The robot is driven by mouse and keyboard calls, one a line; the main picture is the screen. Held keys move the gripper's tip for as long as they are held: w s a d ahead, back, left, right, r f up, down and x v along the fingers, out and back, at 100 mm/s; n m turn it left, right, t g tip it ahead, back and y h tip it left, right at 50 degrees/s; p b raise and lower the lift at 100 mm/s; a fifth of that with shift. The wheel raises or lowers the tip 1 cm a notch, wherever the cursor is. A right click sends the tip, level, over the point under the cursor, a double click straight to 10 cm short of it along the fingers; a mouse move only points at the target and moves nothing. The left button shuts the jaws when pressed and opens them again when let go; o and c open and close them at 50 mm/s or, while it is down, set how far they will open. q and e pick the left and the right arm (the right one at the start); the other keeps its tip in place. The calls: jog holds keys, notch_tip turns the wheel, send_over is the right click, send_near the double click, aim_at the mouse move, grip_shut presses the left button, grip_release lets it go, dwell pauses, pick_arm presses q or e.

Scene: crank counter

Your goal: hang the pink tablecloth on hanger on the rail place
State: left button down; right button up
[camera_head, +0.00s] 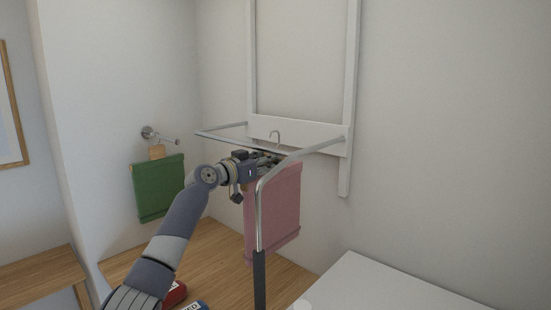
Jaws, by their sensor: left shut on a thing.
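The pink tablecloth (278,205) hangs folded on a hanger whose metal hook (275,135) shows above my left gripper. My left gripper (274,158) is shut on the hanger, at the top of the cloth. The metal rail (225,139) juts out from a white wall frame (298,134) and surrounds the hook in the picture. I cannot tell whether the hook touches the rail. A grey bar with a dark lower part (259,275) passes in front of the cloth's left side. My right gripper is not in view.
A green cloth (159,188) hangs from a wall peg (160,137) at the left. A wooden counter (225,255) lies below, with a red item (174,294) and a blue item near its front. A white surface (385,285) is at the lower right.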

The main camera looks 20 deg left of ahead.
pick_arm(q)
jog(key=shift+s+a, duration=0.1)
jog(key=shift+s, duration=0.55)
jog(key=shift+s+a, duration=0.15)
jog(key=shift+s, duration=0.2)
jog(key=shift+s+a, duration=0.25)
jog(key=shift+s, duration=0.4)
jog(key=shift+v, duration=1.95)
jog(key=shift+s+f+b, duration=0.2)
jog(key=shift+f+b, duration=0.1)
jog(key=shift+f, duration=0.15)
jog(key=shift+w+f, duration=0.15)
jog(key=shift+f, duration=0.2)
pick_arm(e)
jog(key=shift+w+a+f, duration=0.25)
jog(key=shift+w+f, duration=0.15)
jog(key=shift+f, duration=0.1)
